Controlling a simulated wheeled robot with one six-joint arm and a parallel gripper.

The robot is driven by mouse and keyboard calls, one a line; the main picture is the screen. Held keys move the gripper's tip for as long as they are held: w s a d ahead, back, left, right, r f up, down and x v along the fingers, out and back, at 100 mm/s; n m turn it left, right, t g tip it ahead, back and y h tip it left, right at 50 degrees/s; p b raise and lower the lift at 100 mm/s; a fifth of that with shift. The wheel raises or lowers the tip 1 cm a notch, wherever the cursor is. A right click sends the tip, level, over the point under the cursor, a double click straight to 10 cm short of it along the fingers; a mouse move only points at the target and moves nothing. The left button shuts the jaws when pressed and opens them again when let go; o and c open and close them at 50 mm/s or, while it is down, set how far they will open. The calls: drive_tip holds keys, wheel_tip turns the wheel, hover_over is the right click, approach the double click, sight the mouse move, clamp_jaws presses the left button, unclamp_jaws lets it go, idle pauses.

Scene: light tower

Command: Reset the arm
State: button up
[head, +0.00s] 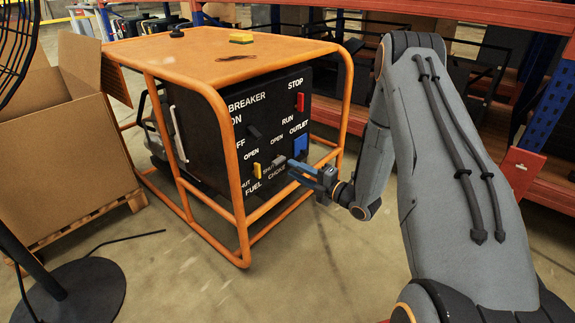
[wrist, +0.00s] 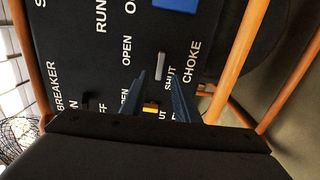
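My gripper (head: 293,170) is at the lower right of the generator's black panel (head: 235,135), near the choke lever. In the wrist view my gripper (wrist: 157,74) shows two blue-grey fingers spread apart with a gap between them. The grey choke lever (wrist: 161,66) appears in that gap, just past the fingertips; I cannot tell if they touch it. It also shows in the head view (head: 279,161). The yellow fuel lever (wrist: 150,108) appears lower between the fingers, partly hidden. Nothing is seen held.
The orange tubular frame (head: 244,215) surrounds the panel, with a bar below and right of my gripper. A red switch (head: 300,102) and blue outlet (head: 300,145) sit on the panel. A yellow sponge (head: 241,38) lies on top. A cardboard box (head: 65,140) stands left; orange shelving (head: 480,165) stands right.

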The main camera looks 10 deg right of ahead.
drive_tip(key=shift+v, duration=0.95)
